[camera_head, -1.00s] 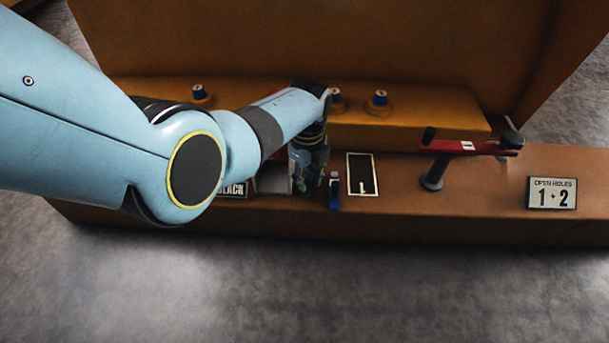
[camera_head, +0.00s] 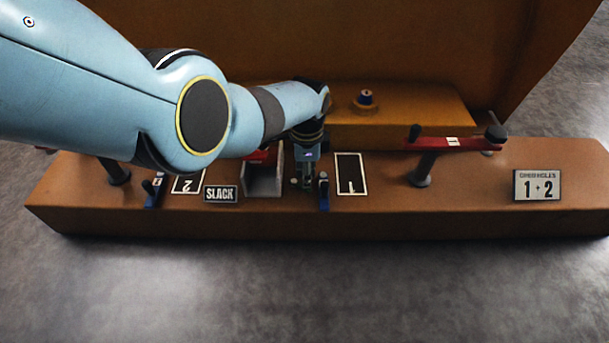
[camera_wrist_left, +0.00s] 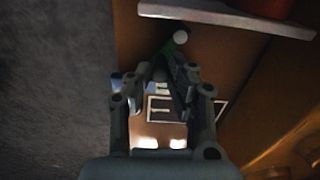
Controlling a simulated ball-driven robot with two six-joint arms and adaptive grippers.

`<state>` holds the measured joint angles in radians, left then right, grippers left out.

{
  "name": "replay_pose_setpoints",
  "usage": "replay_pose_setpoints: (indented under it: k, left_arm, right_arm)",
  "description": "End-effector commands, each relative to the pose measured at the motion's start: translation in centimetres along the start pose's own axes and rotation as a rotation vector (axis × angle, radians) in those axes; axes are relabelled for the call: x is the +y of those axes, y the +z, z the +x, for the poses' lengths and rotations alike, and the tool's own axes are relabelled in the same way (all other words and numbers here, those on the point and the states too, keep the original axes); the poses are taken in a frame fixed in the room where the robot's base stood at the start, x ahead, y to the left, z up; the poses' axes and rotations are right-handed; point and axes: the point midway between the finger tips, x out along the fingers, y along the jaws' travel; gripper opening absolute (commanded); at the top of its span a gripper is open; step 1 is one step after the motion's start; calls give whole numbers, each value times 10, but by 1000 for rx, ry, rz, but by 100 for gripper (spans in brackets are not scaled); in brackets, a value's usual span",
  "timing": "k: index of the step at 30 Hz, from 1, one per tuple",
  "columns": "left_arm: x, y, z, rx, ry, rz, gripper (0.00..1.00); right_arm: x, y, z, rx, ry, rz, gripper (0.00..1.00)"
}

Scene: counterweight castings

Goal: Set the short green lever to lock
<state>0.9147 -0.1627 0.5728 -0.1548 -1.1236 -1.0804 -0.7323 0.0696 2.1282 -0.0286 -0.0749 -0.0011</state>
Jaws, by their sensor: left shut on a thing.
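The short green lever (camera_wrist_left: 170,48) shows in the left wrist view as a small green stem with a pale round knob at its end. My left gripper (camera_wrist_left: 164,66) has its fingers closed together on the stem, just below the knob. In the head view my left gripper (camera_head: 304,186) points down at the brown base, between a grey open box and a small blue clip. There the gripper largely hides the lever, and I cannot read which setting it is at. My right gripper is not in view.
The grey box (camera_head: 263,183) stands close left of the gripper, the blue clip (camera_head: 324,192) close right. A SLACK plate (camera_head: 220,194) is left.

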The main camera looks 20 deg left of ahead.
Motion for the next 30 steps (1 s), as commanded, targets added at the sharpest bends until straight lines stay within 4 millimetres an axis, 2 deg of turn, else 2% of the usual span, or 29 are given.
replay_pose_setpoints:
  k: [20, 21, 24, 26, 30]
  left_arm:
    - [-4, -2, -1, 2, -5, -62, 0]
    - [-4, -2, -1, 2, -5, -62, 22]
    - [-3, -2, 0, 2, -4, -61, 35]
    - [-3, -1, 0, 1, -3, -61, 41]
    - [-3, -1, 0, 1, -2, -61, 41]
  right_arm:
    - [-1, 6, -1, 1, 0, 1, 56]
    - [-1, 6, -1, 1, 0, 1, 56]
    - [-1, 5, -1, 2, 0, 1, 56]
    - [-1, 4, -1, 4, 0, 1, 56]
    - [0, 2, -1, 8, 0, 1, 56]
